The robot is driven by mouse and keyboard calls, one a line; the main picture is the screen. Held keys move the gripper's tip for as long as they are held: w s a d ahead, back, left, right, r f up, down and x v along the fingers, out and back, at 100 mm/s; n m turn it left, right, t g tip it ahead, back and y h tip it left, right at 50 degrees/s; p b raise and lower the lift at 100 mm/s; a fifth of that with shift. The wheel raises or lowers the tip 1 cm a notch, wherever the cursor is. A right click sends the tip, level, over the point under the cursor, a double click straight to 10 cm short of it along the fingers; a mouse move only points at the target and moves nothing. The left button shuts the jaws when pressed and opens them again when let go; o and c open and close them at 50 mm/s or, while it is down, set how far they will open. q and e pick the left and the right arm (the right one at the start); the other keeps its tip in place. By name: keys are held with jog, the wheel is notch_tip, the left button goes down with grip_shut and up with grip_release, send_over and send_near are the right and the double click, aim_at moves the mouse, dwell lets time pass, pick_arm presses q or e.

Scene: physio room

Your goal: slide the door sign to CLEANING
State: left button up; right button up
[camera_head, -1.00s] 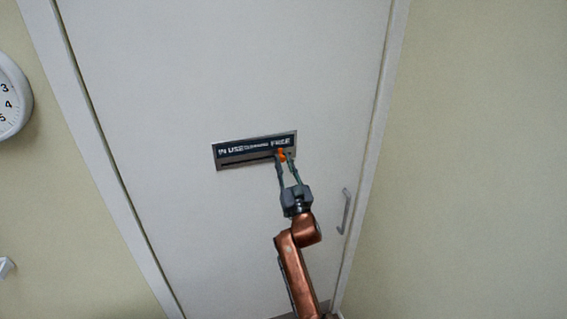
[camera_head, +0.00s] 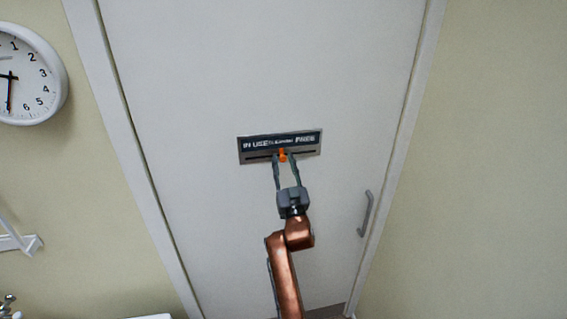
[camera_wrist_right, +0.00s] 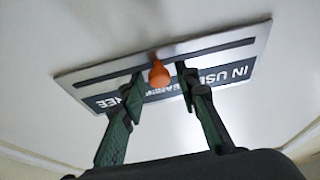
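The door sign (camera_head: 246,157) is a grey plate on the white door with a dark strip reading IN USE, CLEANING and FREE from left to right. Its orange knob (camera_head: 282,155) sits in the slot near the middle, below the small CLEANING word. My right gripper (camera_head: 283,158) reaches up from below, its two fingers on either side of the knob. In the right wrist view the sign (camera_wrist_right: 225,50) looks upside down. There the orange knob (camera_wrist_right: 158,76) lies between the parted fingertips (camera_wrist_right: 160,80), with small gaps visible. My left gripper is not in view.
The door (camera_head: 200,70) is shut, with a grey handle (camera_head: 366,213) to the right below the sign. A wall clock (camera_head: 28,75) and a white bracket (camera_head: 20,243) are on the left wall. The door face around the sign is clear.

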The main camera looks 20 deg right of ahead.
jog(key=shift+o, duration=0.4)
send_near(281, 124)
jog(key=x, duration=0.5)
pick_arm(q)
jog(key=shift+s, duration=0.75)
